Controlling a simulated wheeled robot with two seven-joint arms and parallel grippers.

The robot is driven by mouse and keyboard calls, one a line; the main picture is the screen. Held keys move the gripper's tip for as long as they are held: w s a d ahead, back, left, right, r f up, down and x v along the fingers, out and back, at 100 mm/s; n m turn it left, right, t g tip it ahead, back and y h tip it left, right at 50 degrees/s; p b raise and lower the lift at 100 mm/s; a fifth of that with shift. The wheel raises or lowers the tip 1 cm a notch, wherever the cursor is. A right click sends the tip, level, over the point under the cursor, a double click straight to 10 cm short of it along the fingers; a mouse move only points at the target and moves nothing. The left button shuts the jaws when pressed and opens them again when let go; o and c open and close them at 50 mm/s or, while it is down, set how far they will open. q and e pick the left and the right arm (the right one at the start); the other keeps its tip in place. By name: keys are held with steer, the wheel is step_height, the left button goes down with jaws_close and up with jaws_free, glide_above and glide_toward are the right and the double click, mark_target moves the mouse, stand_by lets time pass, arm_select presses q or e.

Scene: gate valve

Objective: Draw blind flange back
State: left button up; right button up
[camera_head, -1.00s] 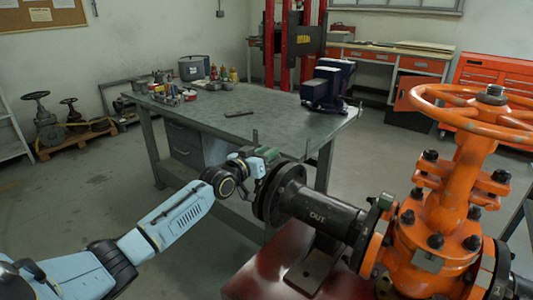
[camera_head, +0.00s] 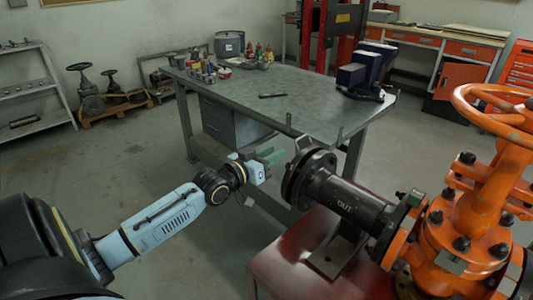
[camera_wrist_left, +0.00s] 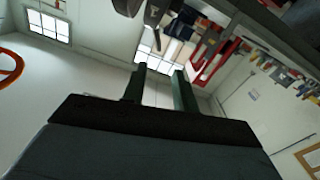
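The black pipe (camera_head: 345,197) marked OUT runs left from the orange gate valve (camera_head: 465,225). At its left end is a dark round flange (camera_head: 297,180) with a small handle (camera_head: 304,143) on top. The flange sits against the pipe end; I cannot tell whether it is loose. My left gripper (camera_head: 270,157) is just left of the flange, with a visible gap between them. Its green fingers are parted, and the wrist view shows nothing between them (camera_wrist_left: 160,88). My right gripper is out of view.
A red stand (camera_head: 290,262) is under the pipe. A grey workbench (camera_head: 245,110) with cans, a tool and a dark blue vise (camera_head: 365,72) stands behind. The orange handwheel (camera_head: 500,110) rises at right.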

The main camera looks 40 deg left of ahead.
arm_select(q)
steer(key=shift+s, duration=0.8)
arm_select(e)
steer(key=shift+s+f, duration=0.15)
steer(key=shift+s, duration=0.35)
